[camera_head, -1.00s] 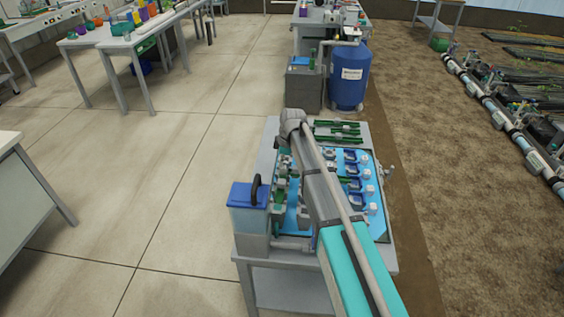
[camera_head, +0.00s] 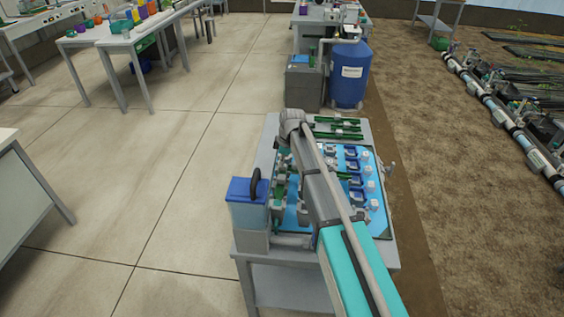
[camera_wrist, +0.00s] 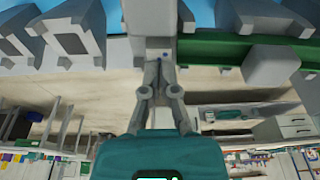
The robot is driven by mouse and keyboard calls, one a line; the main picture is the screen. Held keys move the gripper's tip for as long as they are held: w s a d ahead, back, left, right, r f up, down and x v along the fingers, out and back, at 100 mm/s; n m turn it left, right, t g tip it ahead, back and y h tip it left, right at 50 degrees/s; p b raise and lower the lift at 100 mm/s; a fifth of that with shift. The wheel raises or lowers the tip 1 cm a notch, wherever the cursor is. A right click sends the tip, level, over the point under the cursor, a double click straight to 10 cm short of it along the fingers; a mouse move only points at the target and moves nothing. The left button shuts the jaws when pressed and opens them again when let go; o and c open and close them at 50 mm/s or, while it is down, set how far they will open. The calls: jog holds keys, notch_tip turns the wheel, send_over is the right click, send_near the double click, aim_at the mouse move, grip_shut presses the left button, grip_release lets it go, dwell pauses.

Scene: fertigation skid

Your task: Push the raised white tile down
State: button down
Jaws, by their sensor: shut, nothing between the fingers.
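In the wrist view my gripper (camera_wrist: 160,66) is shut and empty, fingers together. Its tips are close to a pale grey-white block (camera_wrist: 152,20) at the top middle; I cannot tell whether they touch, or whether this block is the raised tile. Another pale block (camera_wrist: 275,66) stands to the right beside a green bar. In the head view several small white blocks, one of them here (camera_head: 371,186), line the right side of a blue panel on the skid table. No raised tile can be picked out there. My arm crosses the panel and hides its middle and my gripper.
A clear box with a blue lid (camera_head: 248,189) stands at the table's left corner. Green bars (camera_head: 337,128) lie at the far end. A blue barrel (camera_head: 349,75) and a grey cabinet (camera_head: 304,82) stand beyond. The floor to the left is open.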

jog(key=shift+f+b, duration=0.7)
jog(key=shift+f, duration=0.05)
jog(key=shift+r, duration=0.15)
jog(key=shift+r+p, duration=3.9)
jog(key=shift+p, duration=0.2)
jog(key=s+d+m+h, duration=0.2)
jog(key=s+d+m, duration=1.5)
jog(key=s+d, duration=0.6)
jog(key=s, duration=0.3)
jog(key=shift+d+f+m, duration=0.15)
jog(key=shift+f+m, duration=0.05)
jog(key=shift+m, duration=0.1)
